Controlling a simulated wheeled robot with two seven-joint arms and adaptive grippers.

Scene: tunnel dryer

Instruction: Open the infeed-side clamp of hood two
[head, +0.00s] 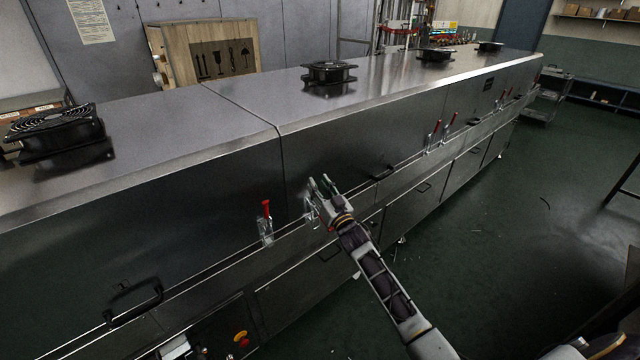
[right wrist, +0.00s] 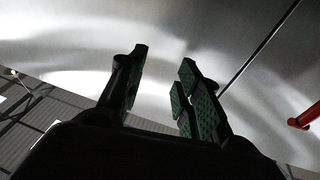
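The infeed-side clamp of hood two (head: 308,208) is a small silver clamp on the front face, just right of the seam between the first two hoods. My right gripper (head: 323,187) is right at it in the head view and covers much of it. A bit of red shows beside the gripper, but I cannot tell the handle's position. In the right wrist view my right gripper (right wrist: 158,88) has its green-padded fingers apart with nothing between them, against bright steel. Hood two (head: 340,140) is down. My left gripper is not in view.
The neighbouring clamp (head: 265,224) on hood one has its red handle upright, left of the seam; a red handle (right wrist: 304,117) also shows in the right wrist view. A black hood handle (head: 382,173) sticks out right of my gripper. The green floor (head: 500,220) in front is mostly clear.

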